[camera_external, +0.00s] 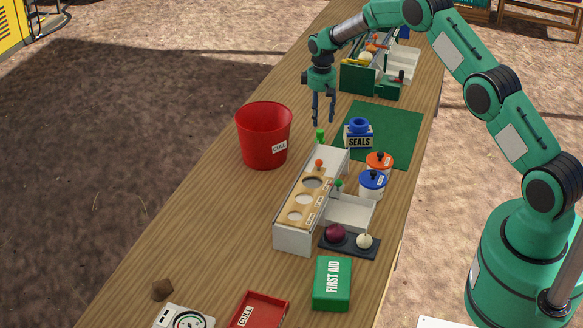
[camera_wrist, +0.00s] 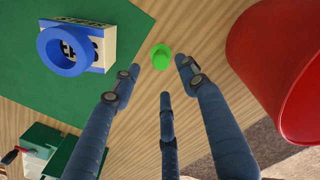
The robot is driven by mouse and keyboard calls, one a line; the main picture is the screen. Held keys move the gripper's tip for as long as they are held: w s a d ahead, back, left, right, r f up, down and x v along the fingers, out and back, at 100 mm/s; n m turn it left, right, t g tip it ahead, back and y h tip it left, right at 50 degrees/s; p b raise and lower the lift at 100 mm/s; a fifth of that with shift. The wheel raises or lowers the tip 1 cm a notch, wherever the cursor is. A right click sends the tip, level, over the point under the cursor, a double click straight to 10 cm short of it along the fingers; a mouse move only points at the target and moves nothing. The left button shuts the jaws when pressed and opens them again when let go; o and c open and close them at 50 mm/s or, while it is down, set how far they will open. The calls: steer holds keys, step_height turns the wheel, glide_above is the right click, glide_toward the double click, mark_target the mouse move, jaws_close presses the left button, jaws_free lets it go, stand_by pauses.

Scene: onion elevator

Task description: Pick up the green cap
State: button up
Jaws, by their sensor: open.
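The green cap (camera_external: 320,135) is small and bright green, standing on the wooden table between the red bucket and the SEALS box. In the wrist view the green cap (camera_wrist: 161,57) lies ahead of the fingertips, near the edge of the green mat. My gripper (camera_external: 323,122) points downward just above the cap. It is open, and in the wrist view its dark blue-grey fingers (camera_wrist: 158,80) are spread with nothing between them.
The red CULL bucket (camera_external: 264,135) stands left of the cap. The SEALS box (camera_external: 358,136) with its blue ring stands right, on the green mat (camera_external: 403,128). The white sorter box (camera_external: 292,238) stands in front.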

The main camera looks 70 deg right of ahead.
mark_target(320, 130)
steer(key=shift+f, duration=0.9)
steer(key=shift+f, duration=0.15)
steer(key=shift+a+f, duration=0.2)
steer(key=shift+f, duration=2.3)
steer(key=c, duration=1)
